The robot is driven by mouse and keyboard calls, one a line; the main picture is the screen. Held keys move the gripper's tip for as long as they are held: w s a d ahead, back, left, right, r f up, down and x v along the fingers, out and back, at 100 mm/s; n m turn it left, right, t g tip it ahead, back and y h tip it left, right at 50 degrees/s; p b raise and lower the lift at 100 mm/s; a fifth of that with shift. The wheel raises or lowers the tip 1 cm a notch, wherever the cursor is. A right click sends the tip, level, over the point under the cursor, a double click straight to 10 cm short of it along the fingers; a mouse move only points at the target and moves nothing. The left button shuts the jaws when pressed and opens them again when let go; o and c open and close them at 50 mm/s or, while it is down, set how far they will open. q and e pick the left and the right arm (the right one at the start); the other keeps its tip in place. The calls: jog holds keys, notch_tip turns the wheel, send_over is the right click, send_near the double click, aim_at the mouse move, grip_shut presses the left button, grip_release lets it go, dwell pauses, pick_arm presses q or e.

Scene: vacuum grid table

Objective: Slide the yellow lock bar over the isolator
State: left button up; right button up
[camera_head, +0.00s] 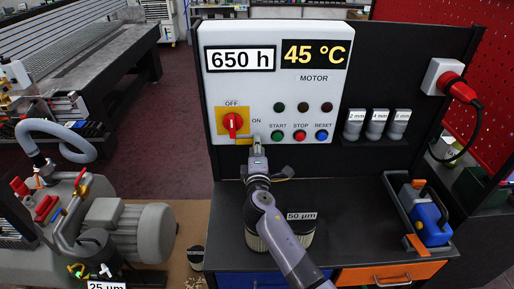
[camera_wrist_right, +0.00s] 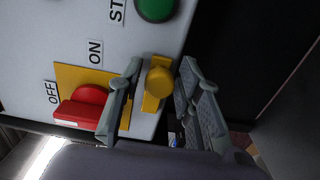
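The isolator is a red rotary handle (camera_head: 232,122) on a yellow plate at the lower left of the white panel. In the right wrist view the red handle (camera_wrist_right: 88,108) points to the OFF side. The yellow lock bar (camera_head: 243,140) lies just below and right of the handle. In the right wrist view its round yellow knob (camera_wrist_right: 159,81) stands between the fingers of my right gripper (camera_wrist_right: 158,92). The fingers are spread on both sides of the knob, with narrow gaps visible. My right gripper (camera_head: 257,146) hides part of the bar in the head view. My left gripper is out of view.
The panel (camera_head: 308,90) carries START, STOP and RESET buttons right of the gripper. A blue tool in a tray (camera_head: 430,222) is at right, a grey pump (camera_head: 140,230) at left.

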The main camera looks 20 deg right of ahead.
aim_at(243, 142)
grip_shut()
dwell(0.3)
jog(key=a+b, duration=0.1)
jog(key=a, duration=0.1)
jog(key=w+a+b, duration=0.1)
jog(key=shift+a+f+b, duration=0.25)
jog(key=shift+a+b, duration=0.05)
jog(key=shift+b, duration=0.05)
jog(key=shift+w+a, duration=0.1)
jog(key=shift+a, duration=0.25)
jog(key=shift+r, duration=0.15)
jog(key=shift+o, duration=1.5)
grip_release()
jog(key=shift+d+r, duration=0.1)
jog(key=v, duration=1.2)
